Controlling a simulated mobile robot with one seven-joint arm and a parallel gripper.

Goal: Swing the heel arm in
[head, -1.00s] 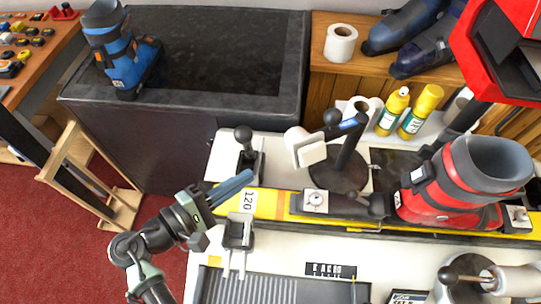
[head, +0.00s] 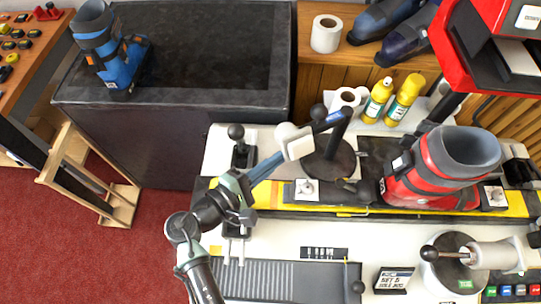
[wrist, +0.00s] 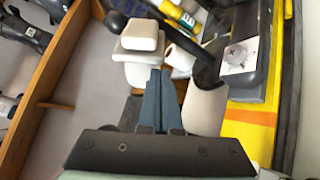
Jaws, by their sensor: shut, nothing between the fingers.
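The arm with a cream pad (head: 297,146), a black knob (head: 318,111) and a blue label (head: 333,118) reaches left from a black post (head: 340,138) on a round base; I take it as the heel arm. The pad lies left of the post, away from the red boot (head: 440,170). My gripper (head: 279,158) is shut and empty, its blue fingertips at the pad's lower left side. In the wrist view the fingertips (wrist: 160,74) overlap the lower edge of the pad (wrist: 140,45); I cannot tell whether they touch.
The red boot stands on a yellow ski (head: 262,196) across the bench. A black knobbed clamp (head: 238,150) stands left of the pad. Yellow bottles (head: 378,99) and a paper roll (head: 347,99) stand behind the post. A red machine (head: 470,50) overhangs at upper right.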

